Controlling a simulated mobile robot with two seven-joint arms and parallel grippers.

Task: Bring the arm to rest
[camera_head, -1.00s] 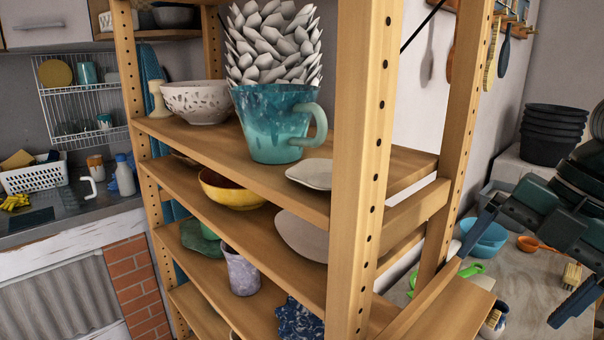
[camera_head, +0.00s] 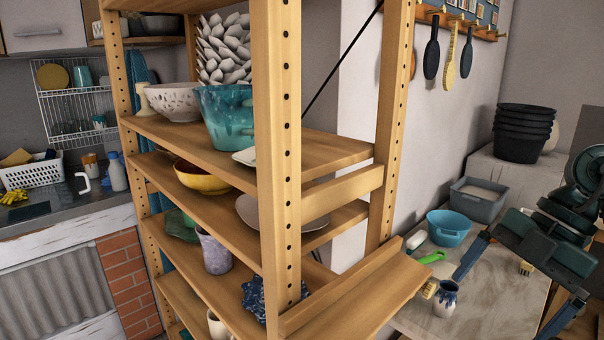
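My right gripper (camera_head: 503,304) comes in from the right edge, dark green-grey with two blue fingers. The fingers are spread wide apart with nothing held between them. They hang over the worktable (camera_head: 480,318), beside a small blue-and-white vase (camera_head: 445,301) to their left. My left gripper is out of view.
A wooden shelf rack (camera_head: 281,150) holds pottery, including a teal glazed vessel (camera_head: 222,118) and a yellow bowl (camera_head: 200,180). A blue tub (camera_head: 448,230), grey basin (camera_head: 478,202) and stacked black pots (camera_head: 523,134) stand behind the gripper.

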